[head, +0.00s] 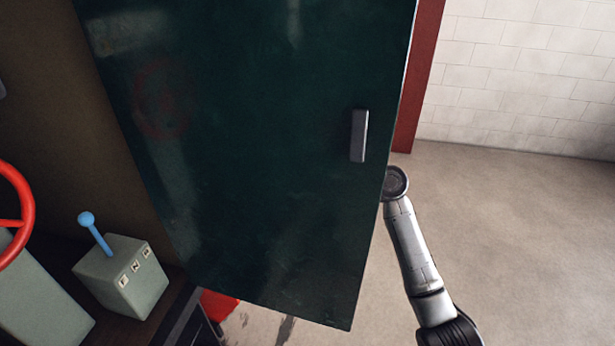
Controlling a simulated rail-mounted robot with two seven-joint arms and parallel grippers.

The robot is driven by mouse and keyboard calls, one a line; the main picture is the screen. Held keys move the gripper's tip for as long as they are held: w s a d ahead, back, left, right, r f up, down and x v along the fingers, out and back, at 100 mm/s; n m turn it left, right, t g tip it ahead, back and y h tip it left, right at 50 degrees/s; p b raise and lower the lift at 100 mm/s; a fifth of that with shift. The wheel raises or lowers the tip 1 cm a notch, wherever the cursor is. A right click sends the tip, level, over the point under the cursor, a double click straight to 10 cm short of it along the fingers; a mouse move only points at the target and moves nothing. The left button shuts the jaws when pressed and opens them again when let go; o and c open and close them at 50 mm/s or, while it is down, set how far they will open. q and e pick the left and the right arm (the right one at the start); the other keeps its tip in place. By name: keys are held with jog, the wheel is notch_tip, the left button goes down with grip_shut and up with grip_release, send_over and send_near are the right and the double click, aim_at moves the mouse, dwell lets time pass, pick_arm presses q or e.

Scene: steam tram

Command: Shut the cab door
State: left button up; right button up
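The cab door (265,190) is a large dark green panel filling the middle of the head view. It stands open, with its free edge at the right, beyond the cab floor. A small grey upright handle (359,136) sits near that right edge. My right arm comes up from the lower right and its far end passes behind the door's right edge. The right gripper is hidden behind the door. My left gripper is out of the picture.
At lower left stand a grey box with a blue-knobbed lever (120,274) and a red handwheel (14,215). A dark red post (419,75) rises behind the door. A white brick wall (520,75) is at the back right. Bare floor (530,250) is clear on the right.

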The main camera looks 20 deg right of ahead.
jog(key=shift+w+a, duration=0.1)
jog(key=shift+c, duration=0.5)
grip_shut()
